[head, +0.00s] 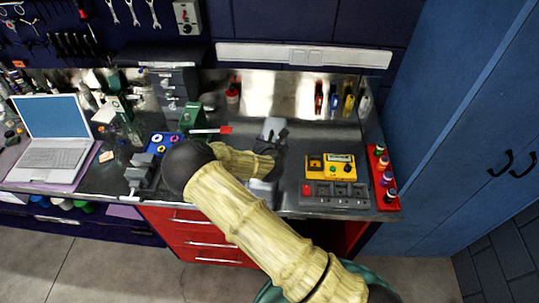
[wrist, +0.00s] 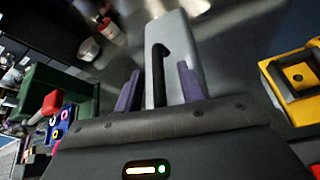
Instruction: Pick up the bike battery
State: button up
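A light grey block with a black handle-like strip, which looks like the bike battery (head: 272,126), is on the metal bench, partly hidden by my arm in the head view. In the wrist view the battery (wrist: 171,33) extends away from my gripper (wrist: 160,78). Its black strip lies between the two purple fingers. The fingers are apart, with a visible gap to the strip on each side. The right finger overlaps the grey body in the picture. I cannot tell whether either finger touches the battery.
A yellow device (head: 331,167) is right of the battery, behind a grey tray (head: 335,202). A red rack (head: 384,180) of bottles stands at the right edge. A green box (head: 191,117), a blue tray (head: 160,142) and a laptop (head: 52,134) are to the left.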

grip_shut()
dwell(0.4)
dwell(0.9)
jog(key=shift+w+r, duration=0.2)
jog(key=shift+r, duration=0.05)
